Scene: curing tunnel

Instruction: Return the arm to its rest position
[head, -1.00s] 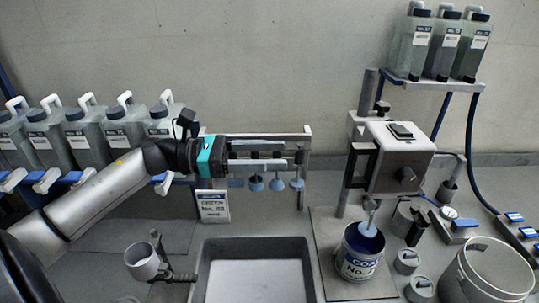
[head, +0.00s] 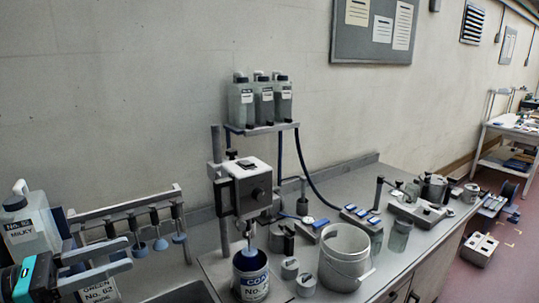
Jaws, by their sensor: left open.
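My left gripper (head: 131,253) is at the lower left of the head view, with a teal band (head: 30,279) behind its fingers. Its two grey fingers are spread apart and point right, with nothing between them. Most of the left arm is outside the picture. My right gripper is not in view.
Blue-tipped tools (head: 160,243) hang from the rack. A jug (head: 28,228) stands behind the gripper. A labelled can (head: 251,277) sits under the bench machine (head: 248,188). Floor (head: 500,265) shows at the right.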

